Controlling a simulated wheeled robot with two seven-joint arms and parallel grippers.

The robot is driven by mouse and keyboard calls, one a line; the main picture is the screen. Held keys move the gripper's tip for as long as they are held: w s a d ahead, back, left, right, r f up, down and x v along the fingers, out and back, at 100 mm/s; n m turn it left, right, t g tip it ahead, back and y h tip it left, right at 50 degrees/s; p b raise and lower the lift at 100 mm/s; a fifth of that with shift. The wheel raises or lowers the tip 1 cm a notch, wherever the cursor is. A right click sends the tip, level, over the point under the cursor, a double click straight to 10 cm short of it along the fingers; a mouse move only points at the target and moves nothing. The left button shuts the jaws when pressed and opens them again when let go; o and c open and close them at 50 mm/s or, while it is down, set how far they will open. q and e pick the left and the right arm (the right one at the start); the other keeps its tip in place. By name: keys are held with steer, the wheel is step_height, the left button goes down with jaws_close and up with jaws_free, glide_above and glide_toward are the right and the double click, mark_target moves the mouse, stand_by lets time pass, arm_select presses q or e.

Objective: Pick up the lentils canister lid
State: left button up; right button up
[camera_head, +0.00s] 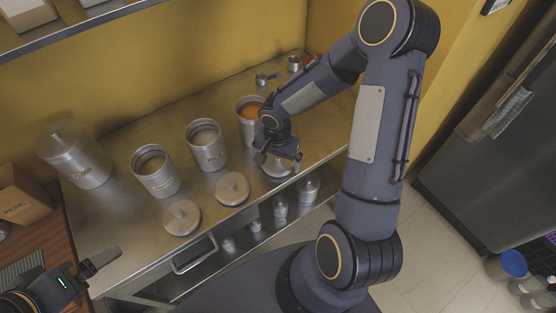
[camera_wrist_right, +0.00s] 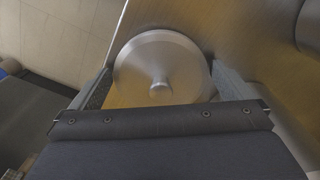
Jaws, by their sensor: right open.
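A round steel lid with a centre knob (camera_wrist_right: 161,86) lies flat on the steel counter, in front of a canister with orange contents (camera_head: 250,112) that looks like the lentils one; its label is hidden behind my arm. My right gripper (camera_head: 277,163) is over this lid and partly covers it in the head view. In the right wrist view its open fingers stand on either side of the lid, and I cannot tell whether they touch it. My left gripper (camera_head: 100,262) is at the lower left, away from the canisters; its opening is unclear.
Two open canisters (camera_head: 207,148) (camera_head: 155,174) and a closed one (camera_head: 75,158) stand along the counter. Two other lids (camera_head: 232,188) (camera_head: 181,217) lie in front. Small measuring cups (camera_head: 262,80) are at the back. Small canisters (camera_head: 280,209) stand on the lower shelf.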

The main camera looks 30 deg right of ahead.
steer(key=c, duration=0.7)
steer(key=shift+r, duration=0.1)
